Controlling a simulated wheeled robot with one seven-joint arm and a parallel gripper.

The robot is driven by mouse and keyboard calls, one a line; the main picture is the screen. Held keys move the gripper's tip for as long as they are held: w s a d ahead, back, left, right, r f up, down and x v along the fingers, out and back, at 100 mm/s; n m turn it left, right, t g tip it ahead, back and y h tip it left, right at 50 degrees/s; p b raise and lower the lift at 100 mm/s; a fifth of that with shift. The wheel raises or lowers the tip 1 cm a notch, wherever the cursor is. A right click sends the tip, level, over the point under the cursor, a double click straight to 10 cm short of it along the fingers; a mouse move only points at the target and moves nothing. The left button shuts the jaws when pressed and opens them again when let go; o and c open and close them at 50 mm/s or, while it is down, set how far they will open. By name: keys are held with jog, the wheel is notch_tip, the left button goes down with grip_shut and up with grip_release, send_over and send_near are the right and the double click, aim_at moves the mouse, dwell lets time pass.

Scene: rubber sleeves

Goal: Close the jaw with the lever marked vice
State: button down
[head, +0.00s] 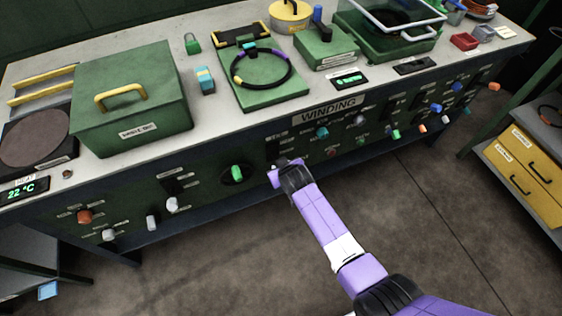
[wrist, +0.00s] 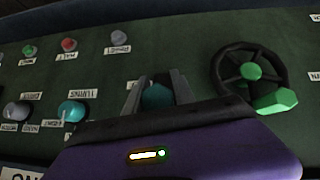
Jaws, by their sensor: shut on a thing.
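My gripper (head: 277,169) is at the bench's front panel, just right of a black handwheel with a green grip. In the wrist view its two fingers (wrist: 156,96) stand on either side of a teal handle (wrist: 157,97) and are shut on it. The label beside that handle is hidden or too small to read, so I cannot tell whether it says vice. On the bench top, a black and yellow bar (head: 240,37) lies at the back of a green plate (head: 268,97) holding a dark ring (head: 262,84). I cannot tell which part is the jaw.
The handwheel (wrist: 250,71) is close by; its green grip also shows in the head view (head: 237,172). A teal knob (wrist: 72,110) and several other knobs line the panel. A green box (head: 135,115) and a glass-lidded case (head: 388,30) stand on top. The floor in front is clear.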

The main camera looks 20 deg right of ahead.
jog(key=shift+w+r+g+p, duration=0.1)
jog(key=shift+r+g+p, duration=0.5)
jog(key=shift+g+p, duration=0.5)
jog(key=c, duration=1.1)
grip_release()
jog(key=shift+o, duration=0.2)
jog(key=shift+p+v, duration=0.55)
jog(key=shift+v, duration=3.4)
jog(key=shift+w, duration=0.2)
